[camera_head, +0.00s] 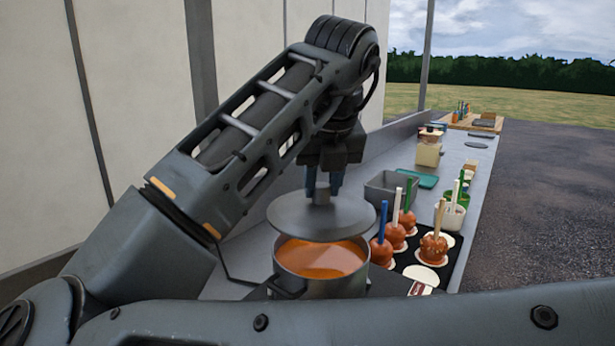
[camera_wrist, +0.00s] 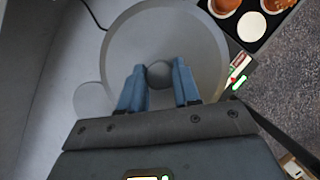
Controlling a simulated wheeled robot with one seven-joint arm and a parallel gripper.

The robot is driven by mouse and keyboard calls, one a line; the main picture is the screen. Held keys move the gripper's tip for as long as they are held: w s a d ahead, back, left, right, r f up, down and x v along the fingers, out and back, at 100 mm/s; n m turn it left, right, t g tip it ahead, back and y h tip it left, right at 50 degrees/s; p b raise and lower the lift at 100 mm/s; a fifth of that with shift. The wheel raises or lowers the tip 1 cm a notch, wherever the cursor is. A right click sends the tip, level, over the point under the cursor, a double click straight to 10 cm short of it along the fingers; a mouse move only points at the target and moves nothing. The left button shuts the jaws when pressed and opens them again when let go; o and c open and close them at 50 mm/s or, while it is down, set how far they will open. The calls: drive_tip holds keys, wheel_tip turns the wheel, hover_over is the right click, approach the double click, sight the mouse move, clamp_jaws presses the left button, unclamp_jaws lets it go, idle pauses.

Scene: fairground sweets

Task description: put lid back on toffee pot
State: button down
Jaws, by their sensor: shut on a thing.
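The toffee pot (camera_head: 322,285) stands on the counter with orange-brown toffee (camera_head: 318,258) in it. A round grey lid (camera_head: 320,216) hangs above the pot, toward its far side, and looks nearly level. My gripper (camera_head: 322,184) is shut on the knob of the lid from above. In the wrist view the lid (camera_wrist: 185,40) shows below my gripper (camera_wrist: 158,80), with the round knob between the two blue fingers. There the lid hides the pot's opening. In the head view the toffee is visible in front of the lid.
Several toffee apples (camera_head: 432,248) with upright sticks stand on a black tray (camera_head: 455,262) close to the pot's right. A grey bin (camera_head: 385,190), a green item (camera_head: 422,180) and a jar (camera_head: 428,152) stand farther along the counter (camera_head: 455,155). A wall rises at left.

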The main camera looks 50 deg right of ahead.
sight(324, 205)
drive_tip(key=shift+f+b, duration=2.45)
drive_tip(key=shift+f, duration=0.7)
drive_tip(key=shift+d, duration=0.1)
drive_tip(key=shift+f, duration=0.2)
drive_tip(key=shift+c, duration=1.2)
unclamp_jaws()
drive_tip(key=shift+r, duration=0.1)
